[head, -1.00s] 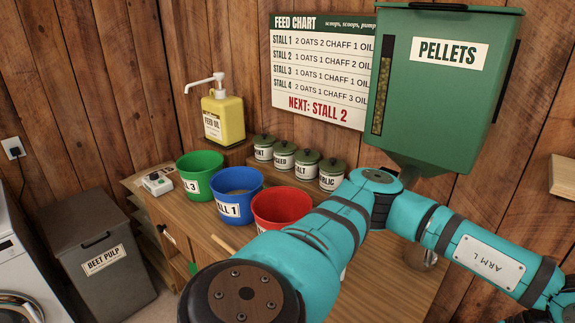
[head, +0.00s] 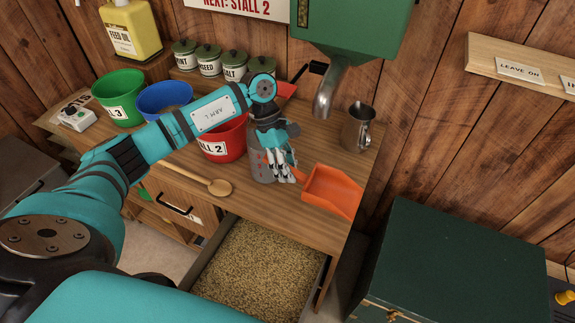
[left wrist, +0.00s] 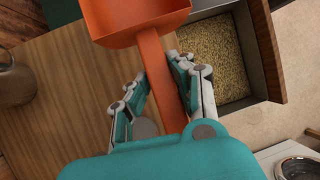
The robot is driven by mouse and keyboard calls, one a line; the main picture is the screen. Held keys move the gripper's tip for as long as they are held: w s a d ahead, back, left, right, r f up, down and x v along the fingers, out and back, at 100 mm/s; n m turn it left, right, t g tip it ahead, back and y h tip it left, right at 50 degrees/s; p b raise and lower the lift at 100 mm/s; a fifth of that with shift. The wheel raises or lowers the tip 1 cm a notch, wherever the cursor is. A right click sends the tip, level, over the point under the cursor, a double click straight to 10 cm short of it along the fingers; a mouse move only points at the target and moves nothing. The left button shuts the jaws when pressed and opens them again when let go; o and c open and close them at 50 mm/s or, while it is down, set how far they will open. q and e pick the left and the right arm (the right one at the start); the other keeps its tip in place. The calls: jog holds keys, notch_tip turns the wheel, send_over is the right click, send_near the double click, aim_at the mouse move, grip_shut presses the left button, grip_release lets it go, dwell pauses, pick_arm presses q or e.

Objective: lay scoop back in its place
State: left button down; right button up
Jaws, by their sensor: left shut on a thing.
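The orange scoop (head: 332,190) shows at the front right of the wooden counter, its wide pan toward the right. My left gripper (head: 282,166) is shut on its handle; the left wrist view shows the fingers (left wrist: 158,88) on both sides of the orange handle (left wrist: 153,62) and the pan (left wrist: 135,20) ahead of them. I cannot tell whether the scoop touches the counter or hangs just above it. An open drawer of grain (head: 258,270) is below the counter's front edge. My right gripper is not in view.
A red bucket (head: 222,142), a blue bucket (head: 165,98) and a green bucket (head: 119,96) stand left of the gripper. A metal jug (head: 357,128) stands behind the scoop, near the pellet spout (head: 328,92). A wooden spoon (head: 218,187) lies at the front. A green chest (head: 455,255) is at right.

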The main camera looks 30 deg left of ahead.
pick_arm(q)
jog(key=shift+d+f+b, duration=0.1)
jog(key=shift+f+b, duration=0.2)
jog(key=shift+f, duration=0.55)
notch_tip(320, 180, down, 7)
jog(key=b, duration=0.2)
jog(key=shift+r+b, duration=0.2)
jog(key=shift+b, duration=0.15)
jog(key=shift+f+b, duration=1.4)
jog(key=shift+f, duration=0.15)
jog(key=c, duration=1.1)
grip_release()
jog(key=shift+r, duration=0.2)
jog(key=v, duration=1.1)
jog(key=shift+w+a+r, duration=0.15)
jog(key=shift+a+r, duration=0.1)
